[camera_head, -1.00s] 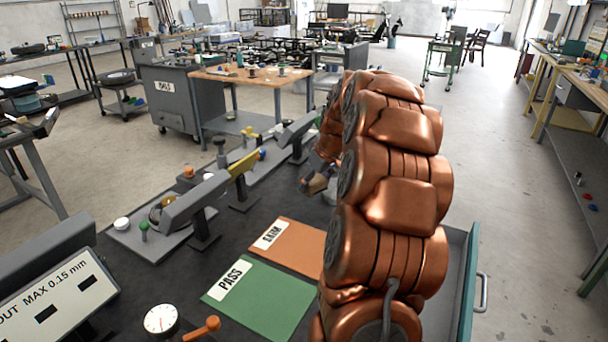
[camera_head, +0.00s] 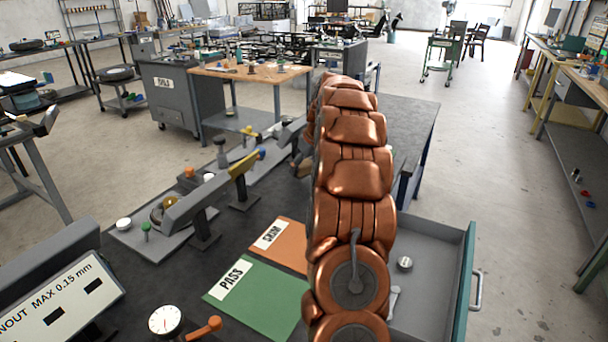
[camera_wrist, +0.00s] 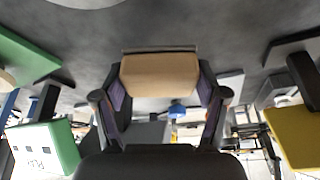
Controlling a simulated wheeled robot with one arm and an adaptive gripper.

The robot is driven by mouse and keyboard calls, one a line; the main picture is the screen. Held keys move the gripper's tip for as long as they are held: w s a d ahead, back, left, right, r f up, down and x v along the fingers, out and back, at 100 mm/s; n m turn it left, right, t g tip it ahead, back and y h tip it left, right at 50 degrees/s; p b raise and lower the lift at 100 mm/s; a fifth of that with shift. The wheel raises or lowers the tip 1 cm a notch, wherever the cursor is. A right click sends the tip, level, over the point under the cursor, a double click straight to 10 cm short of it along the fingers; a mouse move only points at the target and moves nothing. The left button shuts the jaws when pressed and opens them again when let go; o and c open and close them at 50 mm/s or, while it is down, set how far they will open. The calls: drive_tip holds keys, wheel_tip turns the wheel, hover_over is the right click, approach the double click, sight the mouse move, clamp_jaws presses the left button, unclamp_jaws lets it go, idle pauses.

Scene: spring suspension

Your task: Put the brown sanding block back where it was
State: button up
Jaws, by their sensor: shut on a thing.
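The sanding block (camera_wrist: 160,74) is a tan-brown block with a thin darker edge. In the wrist view my gripper (camera_wrist: 162,88) is shut on it, with one finger at each side. The dark grey surface shows behind the block, and I cannot tell whether the block touches it. In the head view my gripper is mostly hidden behind my copper-coloured arm, near the grey fixtures at the far part of the bench.
The dark bench carries a green PASS mat (camera_head: 262,300), an orange mat (camera_head: 284,246), a dial gauge (camera_head: 165,320) and grey fixtures with a yellow bar (camera_head: 242,165). An open drawer (camera_head: 440,270) at the right holds a metal knob (camera_head: 404,263) and a wrench.

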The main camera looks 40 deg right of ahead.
sight(304, 175)
drive_tip(key=shift+w, duration=0.1)
drive_tip(key=shift+w+d+f, duration=0.1)
drive_tip(key=shift+f+p, duration=0.3)
drive_tip(key=shift+f, duration=1.4)
drive_tip(key=shift+f, duration=0.15)
drive_tip(key=o, duration=1.1)
